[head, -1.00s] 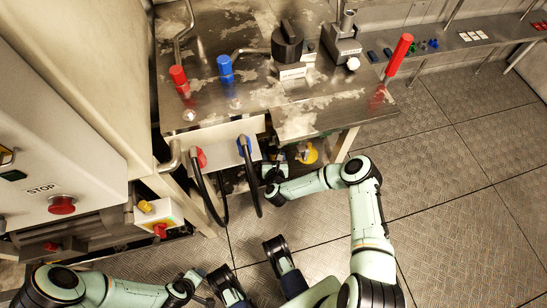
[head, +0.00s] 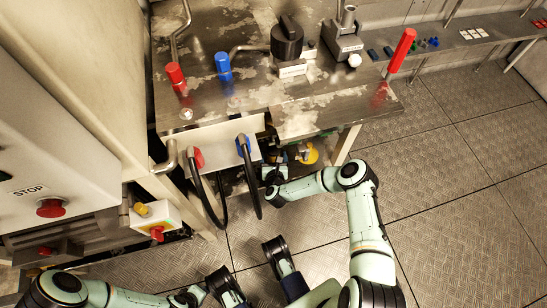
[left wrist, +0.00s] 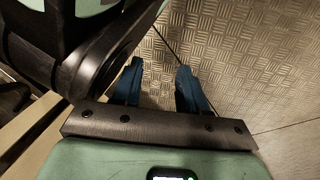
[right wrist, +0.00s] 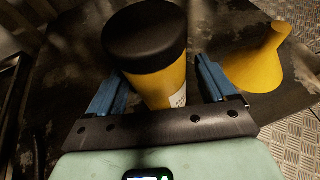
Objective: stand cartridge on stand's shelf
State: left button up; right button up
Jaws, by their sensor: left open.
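The cartridge, a yellow cylinder with a black cap, shows in the right wrist view (right wrist: 162,90). It stands between the two blue fingers of my right gripper (right wrist: 162,88), with slim gaps visible beside it; I see no firm contact. In the head view my right gripper (head: 270,174) is low under the front edge of the steel stand (head: 245,100), and the cartridge is not clearly visible there. A dark, scuffed shelf surface (right wrist: 220,25) lies below the cartridge. My left gripper (left wrist: 158,88) is open and empty above the floor, far from the cartridge.
A yellow cone-like object (right wrist: 258,68) is close to the right of my right gripper; it also shows in the head view (head: 310,154). Black hoses (head: 252,185) hang beside my right gripper. A cabinet with a red stop button (head: 51,208) is at left. Floor at right is clear.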

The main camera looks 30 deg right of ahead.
jog(key=shift+r, duration=0.2)
jog(key=s+a+r+n+g+y+p, duration=0.3)
jog(key=s+a+n+y, duration=0.4)
jog(key=s+a+n, duration=0.95)
pick_arm(q)
jog(key=w+d+r+t+p, duration=0.1)
jog(key=w+d+r, duration=0.1)
jog(key=r, duration=0.4)
jog(key=shift+w+r+m+t, duration=0.3)
jog(key=shift+w, duration=0.6)
pick_arm(e)
jog(key=s+d+n+g, duration=0.2)
jog(key=s+n, duration=0.4)
jog(key=n, duration=0.4)
jog(key=s+d+n+g+y, duration=0.1)
jog(key=s+d+n+g, duration=0.2)
jog(key=n, duration=0.7)
jog(key=s+g, duration=0.1)
jog(key=s, duration=0.1)
jog(key=shift+s+d+r+g, duration=0.3)
jog(key=shift+s+r, duration=0.05)
jog(key=shift+s, duration=0.05)
